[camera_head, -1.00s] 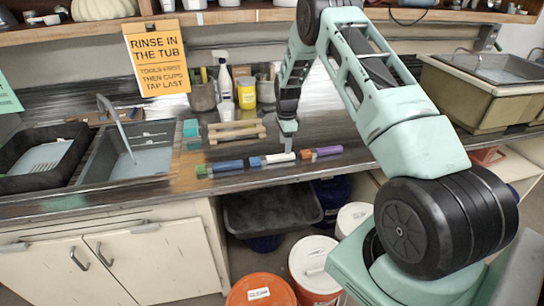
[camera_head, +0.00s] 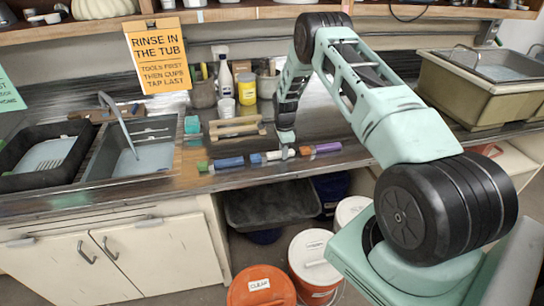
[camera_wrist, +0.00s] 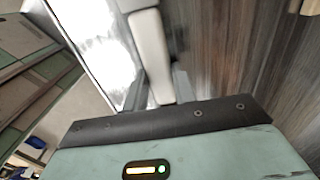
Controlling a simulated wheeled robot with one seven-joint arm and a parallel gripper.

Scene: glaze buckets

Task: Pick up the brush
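No brush shape can be made out with certainty. Three small elongated items lie in a row on the counter's front edge in the head view: a blue one with a green end (camera_head: 228,162), a white one with a blue end (camera_head: 272,156) and a purple one with an orange end (camera_head: 325,148). My gripper (camera_head: 286,150) points down at the white one and covers part of it. In the wrist view, a pale bar (camera_wrist: 150,50) lies between the dark fingers of my gripper (camera_wrist: 160,88). Whether they press on it cannot be seen.
A sink tub (camera_head: 150,160) is at left and a large basin (camera_head: 465,95) at right. Buckets (camera_head: 262,287) stand below the counter.

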